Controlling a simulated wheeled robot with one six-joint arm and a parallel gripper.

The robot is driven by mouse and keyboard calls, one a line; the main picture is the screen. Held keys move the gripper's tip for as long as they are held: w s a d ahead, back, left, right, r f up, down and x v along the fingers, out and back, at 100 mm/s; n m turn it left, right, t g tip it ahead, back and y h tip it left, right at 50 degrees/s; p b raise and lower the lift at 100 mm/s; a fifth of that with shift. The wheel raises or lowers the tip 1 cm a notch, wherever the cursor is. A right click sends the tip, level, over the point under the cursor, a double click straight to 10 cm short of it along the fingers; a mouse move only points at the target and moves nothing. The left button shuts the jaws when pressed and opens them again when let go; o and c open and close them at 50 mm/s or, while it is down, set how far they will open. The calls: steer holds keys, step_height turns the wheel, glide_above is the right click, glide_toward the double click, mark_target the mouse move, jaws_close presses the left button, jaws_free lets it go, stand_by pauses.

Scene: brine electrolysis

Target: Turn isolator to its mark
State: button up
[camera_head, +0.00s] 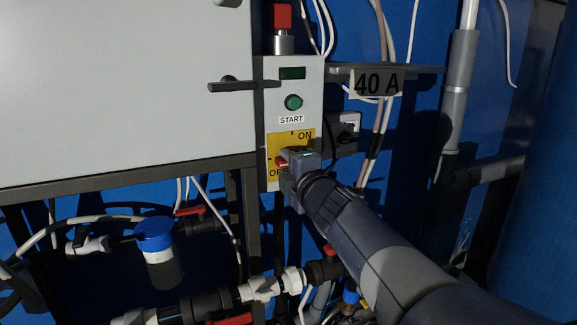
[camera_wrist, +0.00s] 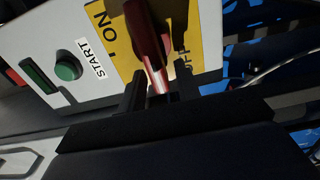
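The isolator is a red handle (camera_head: 282,162) on a yellow plate (camera_head: 275,142) marked ON at the upper right and OFF at the lower left. In the head view the handle's visible end points left, near the OFF lettering. In the wrist view the red handle (camera_wrist: 152,48) runs down between the ON and OFF lettering. My gripper (camera_wrist: 160,94) has its two dark fingers on either side of the handle's end, close against it, and appears shut on it. In the head view my gripper (camera_head: 294,168) hides the rest of the handle and part of the plate.
A green START button (camera_head: 293,102) and a dark display (camera_head: 292,73) sit above the plate. A grey cabinet (camera_head: 120,90) with a dark handle (camera_head: 233,86) stands to the left. A shelf labelled 40 A (camera_head: 378,84) juts out right. Pipes and a blue-capped vessel (camera_head: 155,240) lie below.

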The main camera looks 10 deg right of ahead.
steer(key=shift+o, duration=0.5)
steer(key=shift+s+r, duration=0.1)
steer(key=s+d+p, duration=0.2)
steer(key=s, duration=0.8)
steer(key=shift+s+p, duration=0.25)
steer(key=shift+p, duration=0.15)
steer(key=w+a+b, duration=0.2)
steer(key=w, duration=0.8)
steer(key=shift+w+b, duration=0.35)
steer(key=shift+s, duration=0.1)
